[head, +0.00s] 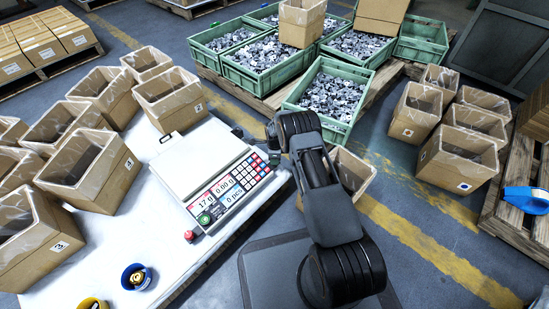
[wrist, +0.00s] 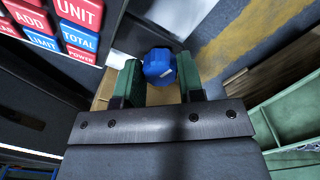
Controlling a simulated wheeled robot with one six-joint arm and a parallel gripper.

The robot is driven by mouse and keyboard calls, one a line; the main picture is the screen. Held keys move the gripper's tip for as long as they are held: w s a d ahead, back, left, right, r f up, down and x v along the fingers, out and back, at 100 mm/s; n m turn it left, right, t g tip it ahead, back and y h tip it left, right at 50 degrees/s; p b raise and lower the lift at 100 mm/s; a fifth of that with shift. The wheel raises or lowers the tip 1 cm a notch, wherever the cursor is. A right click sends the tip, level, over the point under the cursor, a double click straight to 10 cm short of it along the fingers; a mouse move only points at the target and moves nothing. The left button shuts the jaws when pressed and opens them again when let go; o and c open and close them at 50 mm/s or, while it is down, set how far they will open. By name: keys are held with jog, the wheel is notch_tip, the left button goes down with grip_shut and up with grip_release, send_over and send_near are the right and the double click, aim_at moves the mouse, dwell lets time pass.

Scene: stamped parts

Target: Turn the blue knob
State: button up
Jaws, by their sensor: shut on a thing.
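The blue knob (wrist: 158,63) shows in the wrist view as a small faceted blue piece between the two green fingers of my gripper (wrist: 160,70). My gripper is shut on it, with one finger on each side. In the head view my dark arm reaches over the right side of the counting scale (head: 222,175), and the fingers and the knob are hidden there. In the wrist view the scale's keypad (wrist: 62,28), with red and blue keys, lies left of the knob.
Open cardboard boxes (head: 95,170) stand on the white table left of the scale. A red button (head: 190,236) and a blue round holder (head: 136,277) are near its front. Green crates (head: 327,92) of metal parts stand behind. A striped floor aisle lies right.

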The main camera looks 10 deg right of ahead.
jog(key=o, duration=0.7)
jog(key=shift+d, duration=0.25)
jog(key=shift+o, duration=1.1)
jog(key=shift+a, duration=0.2)
notch_tip(320, 180, up, 14)
jog(key=p, duration=0.6)
